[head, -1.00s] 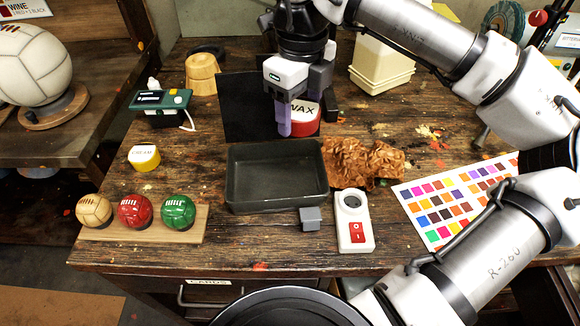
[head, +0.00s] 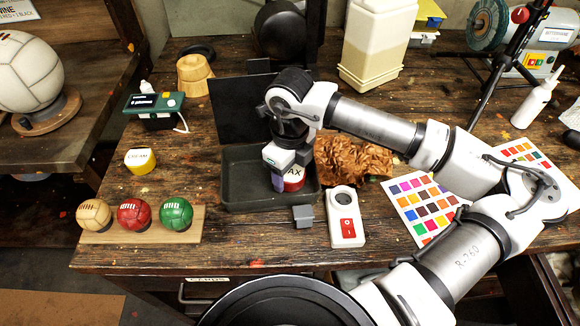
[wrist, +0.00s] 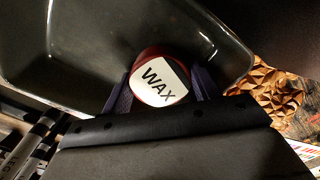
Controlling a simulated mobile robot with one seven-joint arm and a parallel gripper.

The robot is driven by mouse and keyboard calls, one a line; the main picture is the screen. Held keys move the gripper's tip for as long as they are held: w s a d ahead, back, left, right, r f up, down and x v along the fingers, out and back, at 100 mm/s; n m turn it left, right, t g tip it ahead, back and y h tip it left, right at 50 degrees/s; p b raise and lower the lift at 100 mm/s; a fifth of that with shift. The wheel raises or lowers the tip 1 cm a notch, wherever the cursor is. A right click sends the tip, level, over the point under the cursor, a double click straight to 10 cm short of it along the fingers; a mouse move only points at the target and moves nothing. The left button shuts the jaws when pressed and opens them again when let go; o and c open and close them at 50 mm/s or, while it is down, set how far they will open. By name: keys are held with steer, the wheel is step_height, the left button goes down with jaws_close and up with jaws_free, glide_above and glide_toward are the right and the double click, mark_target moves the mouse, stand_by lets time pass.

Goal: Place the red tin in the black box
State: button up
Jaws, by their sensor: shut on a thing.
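The red tin (head: 293,179) has a white lid label reading WAX. My gripper (head: 290,183) is shut on it, with one purple finger showing on the tin's side in the head view. In the wrist view the tin (wrist: 160,82) sits between the two purple fingers, its label facing the camera. The black box (head: 236,191) is an open, shallow dark tray with its lid raised behind it. The tin is over the right part of the box, within its rim as seen. Whether it touches the floor of the box I cannot tell. My gripper and wrist hide part of the box.
Crumpled brown leather (head: 352,158) lies right of the box. A white device with a red switch (head: 346,218) and a small grey block (head: 303,216) stand in front. A yellow tin (head: 140,161) and a wooden stand with three balls (head: 140,228) are to the left.

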steer(key=shift+f+b, duration=0.15)
steer(key=shift+b, duration=0.15)
steer(key=o, duration=0.8)
steer(key=shift+r+p, duration=0.35)
steer(key=shift+p, duration=0.05)
step_height(320, 180, up, 12)
steer(key=shift+f+b, duration=0.15)
steer(key=shift+b, duration=0.95)
